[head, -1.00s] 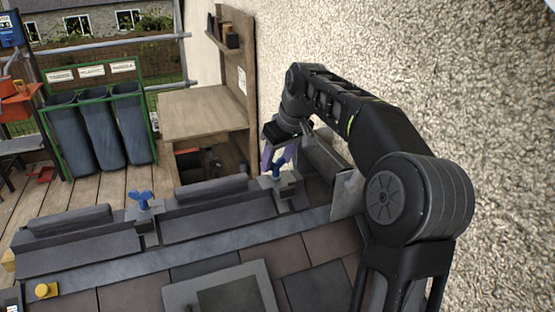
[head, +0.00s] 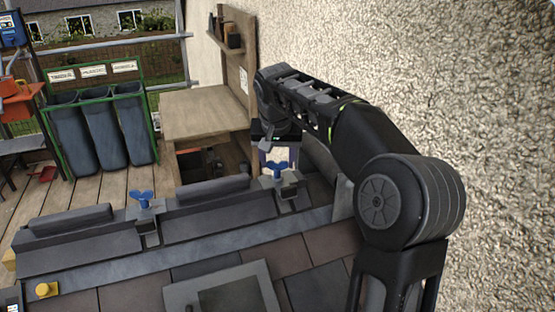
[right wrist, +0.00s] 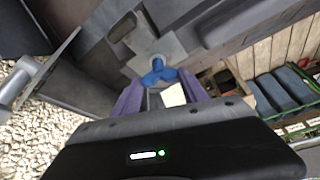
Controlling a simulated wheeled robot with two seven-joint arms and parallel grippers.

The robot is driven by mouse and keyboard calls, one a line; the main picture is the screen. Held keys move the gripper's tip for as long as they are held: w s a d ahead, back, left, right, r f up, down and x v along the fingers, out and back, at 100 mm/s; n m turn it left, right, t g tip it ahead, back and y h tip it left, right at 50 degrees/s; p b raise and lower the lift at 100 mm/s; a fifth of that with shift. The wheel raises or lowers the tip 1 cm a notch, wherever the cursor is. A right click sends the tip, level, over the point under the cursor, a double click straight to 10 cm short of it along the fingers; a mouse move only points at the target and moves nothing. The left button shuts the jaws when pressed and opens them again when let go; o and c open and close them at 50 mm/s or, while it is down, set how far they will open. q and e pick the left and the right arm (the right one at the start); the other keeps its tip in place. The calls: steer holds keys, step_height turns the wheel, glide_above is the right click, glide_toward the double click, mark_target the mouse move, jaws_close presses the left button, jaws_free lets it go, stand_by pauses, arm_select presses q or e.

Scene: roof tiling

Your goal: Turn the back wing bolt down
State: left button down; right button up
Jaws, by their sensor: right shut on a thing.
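The blue back wing bolt (head: 277,169) stands on a grey clamp bracket at the right end of the ridge in the head view. In the right wrist view the wing bolt (right wrist: 158,72) sits between the fingers on its metal plate. My right gripper (right wrist: 161,82) has purple fingers and is shut on this bolt, one finger on each side. A second blue wing bolt (head: 142,199) stands further left on another bracket. My left gripper is not in view.
Dark ridge tiles (head: 215,217) run along the roof top above brown slates, with a framed roof window (head: 220,290) below. A yellow knob (head: 45,290) is at lower left. A rough wall (head: 480,130) stands close on the right. A wooden bench (head: 207,112) and bins are behind.

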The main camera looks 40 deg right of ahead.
steer(key=shift+w+r, duration=0.15)
steer(key=shift+r, duration=0.2)
steer(key=o, duration=1.1)
steer(key=shift+o, duration=1.4)
steer(key=shift+f, duration=0.2)
steer(key=v, duration=0.8)
steer(key=shift+b, duration=0.3)
steer(key=shift+f, duration=0.15)
